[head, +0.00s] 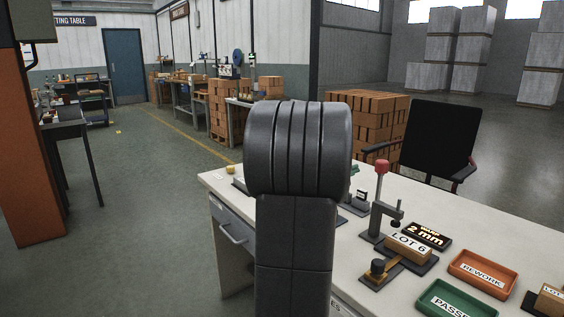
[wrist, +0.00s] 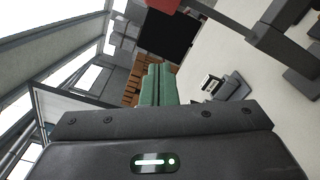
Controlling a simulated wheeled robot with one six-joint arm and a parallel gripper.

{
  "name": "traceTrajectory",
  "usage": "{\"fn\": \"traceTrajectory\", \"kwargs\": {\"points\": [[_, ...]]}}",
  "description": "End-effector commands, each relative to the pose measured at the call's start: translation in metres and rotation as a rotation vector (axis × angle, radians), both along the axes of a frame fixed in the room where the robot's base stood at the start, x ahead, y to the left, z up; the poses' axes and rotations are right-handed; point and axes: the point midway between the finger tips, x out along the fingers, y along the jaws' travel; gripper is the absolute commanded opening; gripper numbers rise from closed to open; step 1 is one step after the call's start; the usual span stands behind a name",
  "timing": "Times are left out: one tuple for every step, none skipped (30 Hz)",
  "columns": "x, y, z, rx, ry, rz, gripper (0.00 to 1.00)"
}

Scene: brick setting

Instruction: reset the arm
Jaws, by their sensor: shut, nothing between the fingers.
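My gripper (wrist: 159,70) shows in the wrist view as two green fingers side by side, shut with nothing between them, beyond the dark wrist housing. It points past the worktable towards the black chair and stacked bricks. In the head view my dark arm stands upright in the middle of the picture and hides most of the gripper. The fingers appear clear of the things around them.
The white worktable (head: 465,228) holds a red-knobbed clamp stand (head: 382,200), a LOT 6 brick (head: 408,247), a 2 mm sign (head: 428,236), an orange REWORK tray (head: 455,268) and a green PASSED tray (head: 428,305). A black chair (head: 432,137) stands behind. Left floor is open.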

Motion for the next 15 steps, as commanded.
{"fn": "traceTrajectory", "kwargs": {"points": [[-0.001, 0.0, -0.003, 0.009, -0.016, -0.001, 0.0], [-0.001, 0.0, -0.002, 0.015, -0.024, -0.002, 0.0], [-0.001, 0.0, -0.001, 0.021, -0.032, -0.003, 0.0], [-0.001, 0.0, 0.0, 0.026, -0.038, -0.004, 0.0], [-0.002, 0.0, 0.001, 0.031, -0.044, -0.005, 0.0], [-0.002, 0.0, 0.002, 0.037, -0.053, -0.006, 0.0], [-0.003, 0.0, 0.003, 0.042, -0.06, -0.007, 0.0], [-0.003, 0.0, 0.004, 0.047, -0.067, -0.008, 0.0], [-0.003, 0.0, 0.005, 0.054, -0.077, -0.009, 0.0], [-0.004, 0.001, 0.006, 0.059, -0.083, -0.009, 0.0], [-0.005, 0.001, 0.007, 0.064, -0.089, -0.009, 0.0], [-0.005, 0.001, 0.008, 0.071, -0.098, -0.009, 0.0], [-0.005, 0.001, 0.009, 0.076, -0.104, -0.009, 0.0], [-0.006, 0.002, 0.01, 0.082, -0.111, -0.009, 0.0], [-0.007, 0.002, 0.011, 0.09, -0.12, -0.009, 0.0]]}}
